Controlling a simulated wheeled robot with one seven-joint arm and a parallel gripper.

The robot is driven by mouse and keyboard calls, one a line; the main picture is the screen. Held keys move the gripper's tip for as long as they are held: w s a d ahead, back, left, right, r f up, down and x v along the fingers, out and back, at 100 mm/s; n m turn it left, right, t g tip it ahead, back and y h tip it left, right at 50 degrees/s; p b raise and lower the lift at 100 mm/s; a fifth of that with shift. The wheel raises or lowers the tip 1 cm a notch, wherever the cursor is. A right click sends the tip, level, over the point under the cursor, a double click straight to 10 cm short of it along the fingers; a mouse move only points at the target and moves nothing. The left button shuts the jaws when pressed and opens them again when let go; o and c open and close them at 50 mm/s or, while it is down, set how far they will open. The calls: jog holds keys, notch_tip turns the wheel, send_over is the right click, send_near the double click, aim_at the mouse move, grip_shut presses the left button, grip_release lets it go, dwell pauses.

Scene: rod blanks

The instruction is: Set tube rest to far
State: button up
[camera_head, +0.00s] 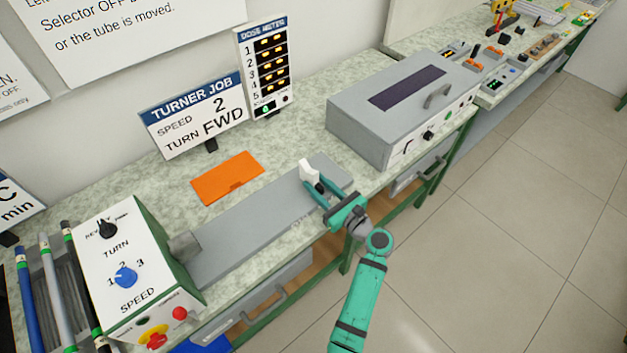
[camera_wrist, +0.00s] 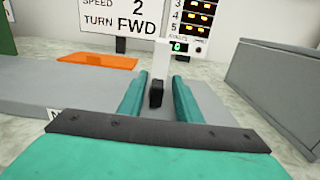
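The tube rest (camera_head: 308,172) is a small white upright piece near the right end of the grey bed (camera_head: 245,222) of the turner. My gripper (camera_head: 317,192) is over that end of the bed, its two teal fingers pointing at the rest. In the wrist view the white rest (camera_wrist: 161,58) stands ahead, with a dark part (camera_wrist: 156,94) below it between the fingers. Gaps show on both sides of the dark part, so my gripper (camera_wrist: 158,92) looks open. Whether a finger touches the rest is hard to tell. A label on the bed is mostly hidden.
The turner's control box (camera_head: 128,270) with knobs is at the bed's left end. An orange sheet (camera_head: 227,178) lies behind the bed, before the job sign (camera_head: 195,115) and dose meter (camera_head: 265,65). A grey lidded box (camera_head: 400,105) stands to the right.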

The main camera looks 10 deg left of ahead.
jog(key=v, duration=0.8)
jog(key=shift+s+d, duration=0.2)
jog(key=shift+d, duration=0.05)
